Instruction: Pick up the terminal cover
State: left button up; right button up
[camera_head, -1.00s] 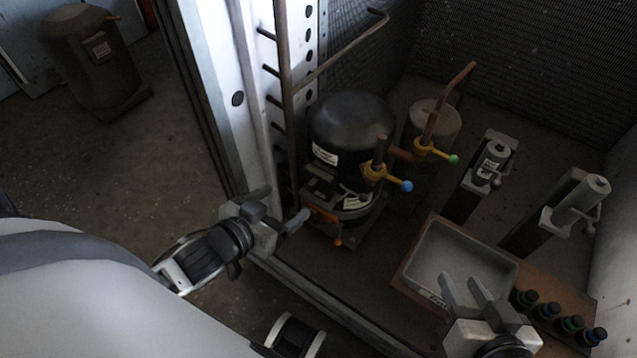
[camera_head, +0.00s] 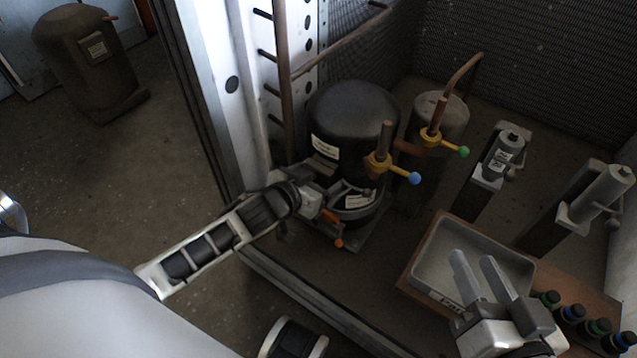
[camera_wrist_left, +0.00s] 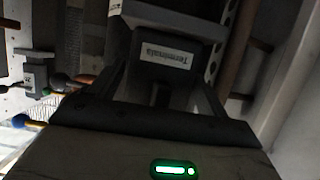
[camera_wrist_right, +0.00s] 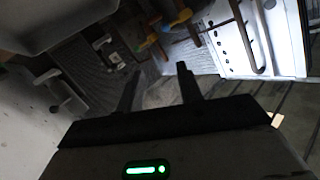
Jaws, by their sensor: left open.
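The terminal cover (camera_wrist_left: 166,58) is a grey box with a white "Terminals" label, upside down in the left wrist view. It is on the front of the black compressor (camera_head: 350,115). My left gripper (camera_head: 328,197) is open at the compressor's front and hides much of the cover in the head view. In the left wrist view its fingers (camera_wrist_left: 165,78) stand on both sides of the cover; I cannot tell whether they touch it. My right gripper (camera_head: 472,260) is open and empty above the grey tray; its parted fingers show in the right wrist view (camera_wrist_right: 159,70).
The grey tray (camera_head: 425,270) sits on a brown board, with several dark caps (camera_head: 571,314) beside it. Copper pipes with blue-tipped (camera_head: 414,178) and green-tipped valves stand right of the compressor. A metal frame rail (camera_head: 315,300) runs in front.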

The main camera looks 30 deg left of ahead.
pick_arm(q)
jog(key=shift+w, duration=0.1)
jog(key=shift+c, duration=0.3)
jog(key=c, duration=0.7)
